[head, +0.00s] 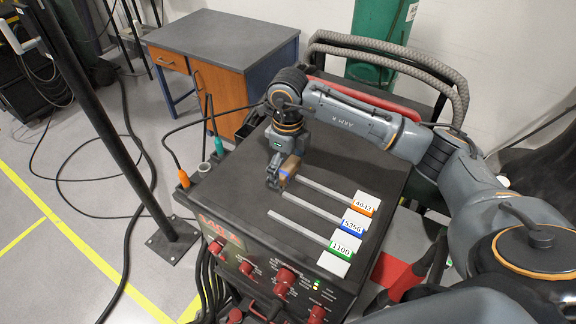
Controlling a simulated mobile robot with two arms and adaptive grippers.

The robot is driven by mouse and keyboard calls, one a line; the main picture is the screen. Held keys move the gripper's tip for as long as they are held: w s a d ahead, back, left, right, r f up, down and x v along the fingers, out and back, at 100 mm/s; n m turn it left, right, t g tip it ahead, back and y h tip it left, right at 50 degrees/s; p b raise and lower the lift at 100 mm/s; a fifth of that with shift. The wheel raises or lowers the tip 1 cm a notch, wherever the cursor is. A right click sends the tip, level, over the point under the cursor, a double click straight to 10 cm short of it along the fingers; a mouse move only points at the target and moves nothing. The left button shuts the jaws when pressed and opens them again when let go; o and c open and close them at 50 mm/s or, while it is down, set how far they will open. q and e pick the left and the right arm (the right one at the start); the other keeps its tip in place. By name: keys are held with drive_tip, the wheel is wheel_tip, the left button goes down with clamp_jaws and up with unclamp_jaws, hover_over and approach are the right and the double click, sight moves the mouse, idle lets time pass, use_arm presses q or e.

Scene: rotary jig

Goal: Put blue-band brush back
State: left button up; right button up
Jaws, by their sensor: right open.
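My right gripper (277,177) points down over the black top of the welding machine (235,192), with its jaws open. A brown block-like piece with a blue stripe (288,170), which looks like the blue-band brush, is right at the fingers, partly hidden by them. I cannot tell whether it touches the fingers. My left gripper is not in view.
Three grey rods with tags 4043 (365,204), 5356 (354,224) and 1100 (342,246) lie right of and below the gripper. A black post (110,120) stands at left.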

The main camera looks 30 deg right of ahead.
sight(288, 166)
drive_tip(key=shift+r, duration=0.15)
wheel_tip(288, 166, up, 7)
drive_tip(key=b, duration=0.3)
drive_tip(key=shift+w+r, duration=0.1)
wheel_tip(288, 166, up, 5)
drive_tip(key=shift+f, duration=0.1)
